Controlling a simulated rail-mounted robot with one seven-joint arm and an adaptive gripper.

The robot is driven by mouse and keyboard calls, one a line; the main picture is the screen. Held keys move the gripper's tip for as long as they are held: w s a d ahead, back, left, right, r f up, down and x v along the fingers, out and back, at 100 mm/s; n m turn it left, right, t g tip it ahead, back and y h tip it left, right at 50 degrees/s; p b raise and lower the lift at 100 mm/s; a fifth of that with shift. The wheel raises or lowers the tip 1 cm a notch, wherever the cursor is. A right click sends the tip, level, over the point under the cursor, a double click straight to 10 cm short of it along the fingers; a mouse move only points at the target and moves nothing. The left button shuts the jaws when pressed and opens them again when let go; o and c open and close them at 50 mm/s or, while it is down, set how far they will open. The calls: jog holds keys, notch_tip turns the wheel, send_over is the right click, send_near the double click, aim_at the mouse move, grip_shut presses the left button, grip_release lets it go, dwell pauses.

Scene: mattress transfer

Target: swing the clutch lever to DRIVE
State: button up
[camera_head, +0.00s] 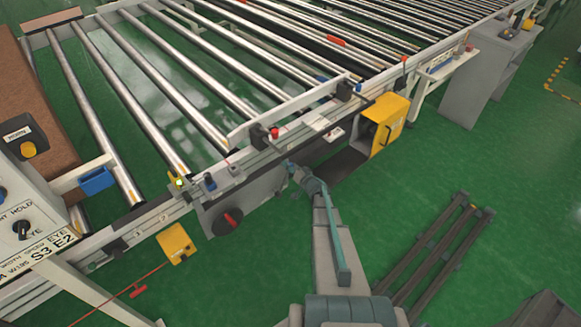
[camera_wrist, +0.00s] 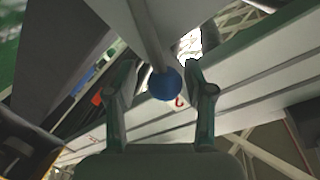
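The clutch lever appears to be the grey rod with a round blue knob (camera_wrist: 165,84) in the wrist view. The rod comes down from the top of that view to the knob. My gripper (camera_wrist: 160,70) is open, with one finger on each side of the knob in the picture. Gaps show between the knob and both fingers; I cannot tell the depth between them. In the head view my gripper (camera_head: 293,168) is at the conveyor's near side, below the rail. I cannot make out the lever or a DRIVE mark there.
The roller conveyor's side rail (camera_head: 245,152) runs just beyond my gripper. A yellow box (camera_head: 391,122) juts out to the right, and a grey panel with a red-and-black rotary switch (camera_head: 231,219) is to the left. Dark rails (camera_head: 436,250) lie on the green floor at right.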

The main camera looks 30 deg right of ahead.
jog(key=shift+s+a, duration=0.1)
jog(key=shift+s, duration=0.05)
jog(key=s+r, duration=0.2)
jog(key=s, duration=0.9)
jog(key=shift+s, duration=0.35)
